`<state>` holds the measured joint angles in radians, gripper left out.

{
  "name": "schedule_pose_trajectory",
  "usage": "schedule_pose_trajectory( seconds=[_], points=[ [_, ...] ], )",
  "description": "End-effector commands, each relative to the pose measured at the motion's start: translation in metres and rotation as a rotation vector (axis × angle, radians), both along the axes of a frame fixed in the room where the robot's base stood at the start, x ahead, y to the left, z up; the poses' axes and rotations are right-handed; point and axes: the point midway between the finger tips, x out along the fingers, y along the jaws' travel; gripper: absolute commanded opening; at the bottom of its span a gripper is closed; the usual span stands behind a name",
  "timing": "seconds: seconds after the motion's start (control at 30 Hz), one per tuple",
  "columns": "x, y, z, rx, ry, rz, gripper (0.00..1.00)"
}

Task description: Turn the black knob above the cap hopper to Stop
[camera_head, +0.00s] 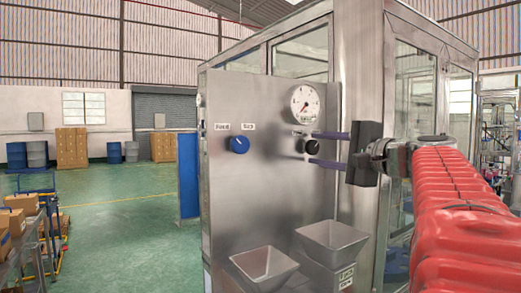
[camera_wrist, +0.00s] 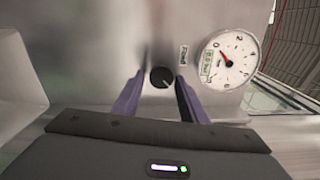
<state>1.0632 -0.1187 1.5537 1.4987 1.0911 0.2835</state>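The black knob (camera_head: 312,147) sits on the steel panel (camera_head: 250,190) below a round gauge, above the right-hand hopper (camera_head: 332,240). A small label is beside the knob, too small to read. My gripper (camera_head: 314,149) is in front of the panel, its two purple fingers pointing at the knob, one above and one below it in the head view. In the wrist view the knob (camera_wrist: 161,77) shows between the open fingertips (camera_wrist: 159,80), with a gap on each side. Whether the tips reach past the knob's face is unclear.
A blue knob (camera_head: 239,145) is on the panel to the left. A pressure gauge (camera_head: 305,104) is just above the black knob. Another hopper (camera_head: 264,266) stands low on the left. Glazed machine doors (camera_head: 411,110) are behind my arm. Green floor on the left is open.

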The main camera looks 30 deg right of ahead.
Motion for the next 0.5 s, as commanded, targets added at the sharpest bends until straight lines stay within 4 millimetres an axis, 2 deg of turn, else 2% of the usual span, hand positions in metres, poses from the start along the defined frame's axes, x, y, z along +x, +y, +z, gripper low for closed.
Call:
schedule_pose_trajectory(
  seconds=[0.13, 0.5],
  points=[
    [0.0003, 0.0013, 0.0007, -0.001, 0.0, 0.003, 0.48],
    [-0.0048, 0.0017, 0.0008, -0.002, -0.001, 0.004, 0.48]
  ],
)
